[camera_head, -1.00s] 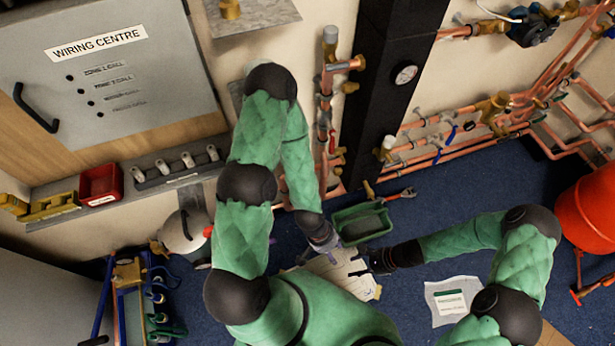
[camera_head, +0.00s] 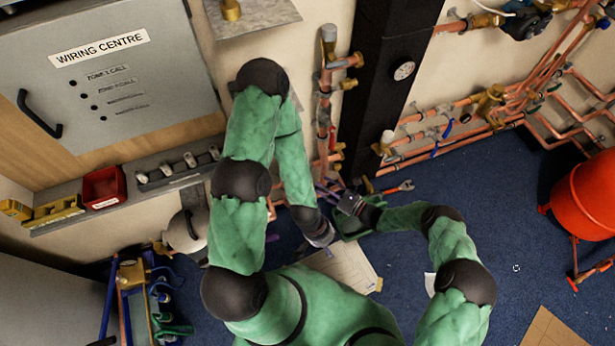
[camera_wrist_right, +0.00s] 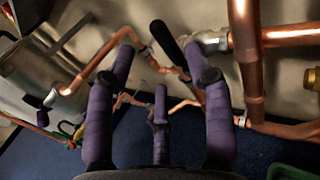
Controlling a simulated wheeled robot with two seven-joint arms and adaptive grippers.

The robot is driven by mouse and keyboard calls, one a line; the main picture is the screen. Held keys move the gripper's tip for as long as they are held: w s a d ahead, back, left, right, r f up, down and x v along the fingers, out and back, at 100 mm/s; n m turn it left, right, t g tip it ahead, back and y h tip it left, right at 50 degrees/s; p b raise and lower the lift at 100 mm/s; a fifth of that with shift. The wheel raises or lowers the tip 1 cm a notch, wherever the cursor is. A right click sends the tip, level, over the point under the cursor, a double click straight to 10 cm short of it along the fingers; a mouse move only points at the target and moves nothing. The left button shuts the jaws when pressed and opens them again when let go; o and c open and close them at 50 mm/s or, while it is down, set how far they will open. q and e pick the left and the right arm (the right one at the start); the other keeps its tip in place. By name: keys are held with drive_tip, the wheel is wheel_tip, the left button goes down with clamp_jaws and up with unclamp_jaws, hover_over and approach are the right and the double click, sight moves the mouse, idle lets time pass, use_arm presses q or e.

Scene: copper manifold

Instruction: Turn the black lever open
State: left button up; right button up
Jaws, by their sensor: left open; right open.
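The black lever (camera_wrist_right: 168,42) shows in the right wrist view as a dark handle slanting from upper left to lower right, beside copper pipes. My right gripper (camera_wrist_right: 160,55) is open, with purple fingers on both sides of the lever's line of sight. I cannot tell whether any finger touches it. In the head view my right gripper (camera_head: 328,190) is at the foot of the vertical copper pipes, and the lever cannot be made out there. My left gripper (camera_head: 325,243) is open, lower down, near the cardboard sheet (camera_head: 352,268), with nothing seen in it.
Copper pipes (camera_wrist_right: 255,60) stand close right of my right gripper's fingers. A grey metal cylinder (camera_wrist_right: 40,75) is at left. A black column (camera_head: 385,80) with a gauge stands behind. A green tray (camera_head: 350,232) is partly hidden by my right arm. Blue floor (camera_head: 480,200) is open at right.

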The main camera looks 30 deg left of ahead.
drive_tip(key=a, duration=0.2)
drive_tip(key=a+b, duration=0.1)
drive_tip(key=a, duration=0.2)
drive_tip(key=w+a+b, duration=0.1)
drive_tip(key=a, duration=0.1)
drive_tip(key=shift+a, duration=0.4)
clamp_jaws()
